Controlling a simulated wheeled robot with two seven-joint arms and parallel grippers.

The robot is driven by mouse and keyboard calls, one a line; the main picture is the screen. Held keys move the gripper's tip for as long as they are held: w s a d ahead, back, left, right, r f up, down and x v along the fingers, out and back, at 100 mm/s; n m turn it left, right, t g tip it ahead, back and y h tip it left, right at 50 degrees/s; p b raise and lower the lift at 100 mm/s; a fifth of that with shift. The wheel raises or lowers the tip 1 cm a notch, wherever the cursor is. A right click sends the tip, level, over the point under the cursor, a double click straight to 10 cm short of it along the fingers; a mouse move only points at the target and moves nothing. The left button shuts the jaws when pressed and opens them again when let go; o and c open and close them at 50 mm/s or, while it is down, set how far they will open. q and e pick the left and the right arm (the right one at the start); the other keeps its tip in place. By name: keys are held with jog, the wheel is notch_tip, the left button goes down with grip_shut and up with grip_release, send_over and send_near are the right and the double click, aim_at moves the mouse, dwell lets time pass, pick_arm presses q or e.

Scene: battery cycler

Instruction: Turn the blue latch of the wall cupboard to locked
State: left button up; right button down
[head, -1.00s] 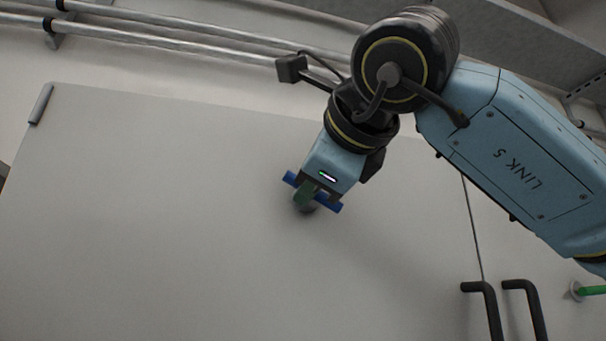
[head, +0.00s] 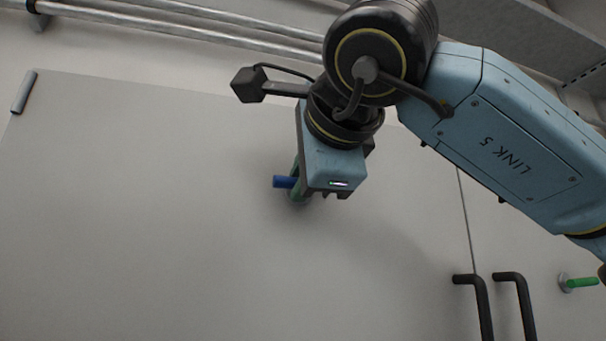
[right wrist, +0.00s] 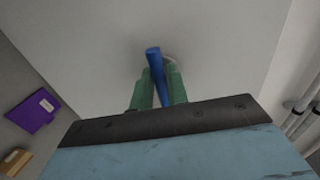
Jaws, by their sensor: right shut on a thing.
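The blue latch (head: 284,182) is a bar on the large grey cupboard door (head: 150,230). Its left end sticks out level beside my right gripper (head: 297,192), which hides the rest of it. In the right wrist view the blue latch (right wrist: 155,66) runs between the two green fingers of my right gripper (right wrist: 160,80), which are shut on it. A round mount shows partly behind the fingers. My left gripper is in no view.
A green latch (head: 581,282) sits on the neighbouring door at right. Two dark handles (head: 483,305) flank the door gap. Pipes (head: 180,25) run above. In the right wrist view a purple object (right wrist: 33,110) and a brown box (right wrist: 14,161) lie at left.

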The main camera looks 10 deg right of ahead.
jog(key=c, duration=1.4)
grip_release()
jog(key=shift+s, duration=0.1)
jog(key=b+v, duration=0.3)
jog(key=v, duration=1)
jog(key=shift+s, duration=0.15)
